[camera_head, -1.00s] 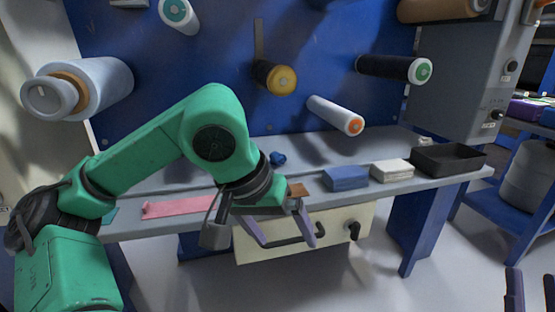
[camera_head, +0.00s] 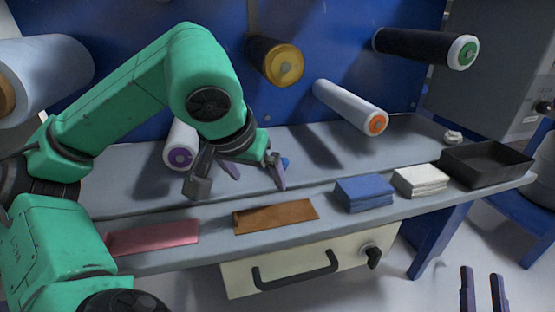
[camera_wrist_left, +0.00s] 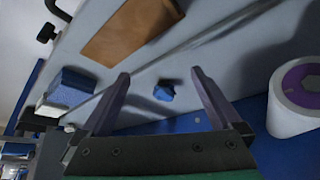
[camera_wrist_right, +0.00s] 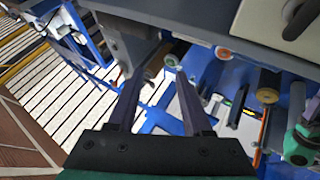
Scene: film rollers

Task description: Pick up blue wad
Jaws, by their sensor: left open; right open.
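The blue wad (camera_wrist_left: 164,90) is a small crumpled lump on the grey bench. In the left wrist view it lies between and beyond the two open fingers. In the head view only a small part of the blue wad (camera_head: 285,162) shows behind my left gripper (camera_head: 255,178). My left gripper is open and empty above the bench, with its fingers (camera_wrist_left: 160,95) pointing toward the wad and apart from it. My right gripper (camera_head: 483,290) is open and empty, low at the right, in front of the bench; it also shows in the right wrist view (camera_wrist_right: 155,80).
On the bench front lie a pink cloth (camera_head: 155,238), a brown cloth (camera_head: 275,217), a blue cloth stack (camera_head: 364,193), a white cloth stack (camera_head: 421,181) and a black tray (camera_head: 486,163). Film rollers (camera_head: 350,107) stick out from the blue back panel. A white wad (camera_head: 453,138) lies near the tray.

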